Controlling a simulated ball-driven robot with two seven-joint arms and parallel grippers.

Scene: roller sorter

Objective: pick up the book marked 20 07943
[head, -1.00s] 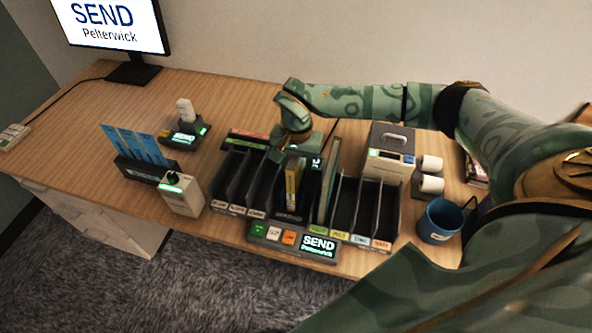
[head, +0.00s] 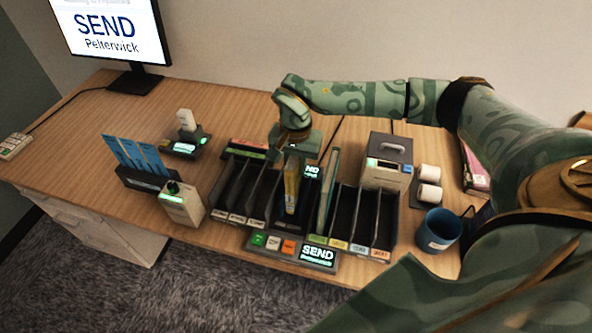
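A thin yellow book (head: 291,187) stands upright in a middle slot of the dark roller sorter (head: 357,215). Its marking is too small to read. My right gripper (head: 294,153) comes down over the book's top edge and appears shut on it; the fingertips are partly hidden. A green-edged book (head: 328,190) stands in a slot just to the right, apart from the gripper. My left gripper is not in view.
A lit SEND panel (head: 318,254) is at the sorter's front. A grey box device (head: 387,160), white rolls (head: 429,182) and a blue mug (head: 438,230) stand right. A beige device (head: 182,205) and blue cards (head: 138,154) stand left.

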